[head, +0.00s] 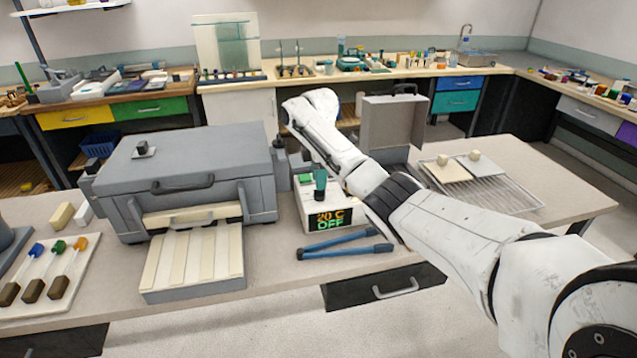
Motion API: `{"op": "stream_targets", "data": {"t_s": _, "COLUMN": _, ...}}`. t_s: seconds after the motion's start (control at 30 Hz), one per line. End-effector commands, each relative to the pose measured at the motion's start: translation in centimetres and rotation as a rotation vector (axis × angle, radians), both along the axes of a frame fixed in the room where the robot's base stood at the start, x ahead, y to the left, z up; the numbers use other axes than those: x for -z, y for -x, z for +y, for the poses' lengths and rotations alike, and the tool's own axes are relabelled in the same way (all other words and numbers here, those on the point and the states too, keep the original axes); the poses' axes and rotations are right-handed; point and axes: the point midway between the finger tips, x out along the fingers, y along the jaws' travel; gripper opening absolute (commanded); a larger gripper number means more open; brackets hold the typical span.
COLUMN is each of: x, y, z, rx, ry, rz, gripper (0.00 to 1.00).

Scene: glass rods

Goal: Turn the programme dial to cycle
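The controller box (311,213) is a pale box on the bench, right of the grey kiln (190,170). Its display (330,219) reads 20 C in orange and OFF in green. A small green piece (304,179) and a dark teal upright piece (320,183) show at its top; I cannot tell whether either is the programme dial.
Blue-handled tongs (345,245) lie in front of the box. A slotted cream tray (195,262) stands before the kiln. An open grey case (391,125) is behind my arm, and a wire rack (495,190) with pale blocks lies to the right. Coloured rods (45,270) lie at left.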

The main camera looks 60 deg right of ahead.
Motion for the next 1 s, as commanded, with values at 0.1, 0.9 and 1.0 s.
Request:
{"op": "stream_targets", "data": {"t_s": 0.1, "x": 1.5, "y": 0.1, "z": 0.0, "rx": 0.0, "ry": -0.002, "rz": 0.003, "gripper": 0.38}}
{"op": "stream_targets", "data": {"t_s": 0.9, "x": 2.8, "y": 0.0, "z": 0.0, "rx": 0.001, "ry": 0.0, "rz": 0.0, "gripper": 0.07}}
{"op": "stream_targets", "data": {"t_s": 1.0, "x": 2.8, "y": 0.0, "z": 0.0, "rx": 0.001, "ry": 0.0, "rz": 0.0, "gripper": 0.0}}
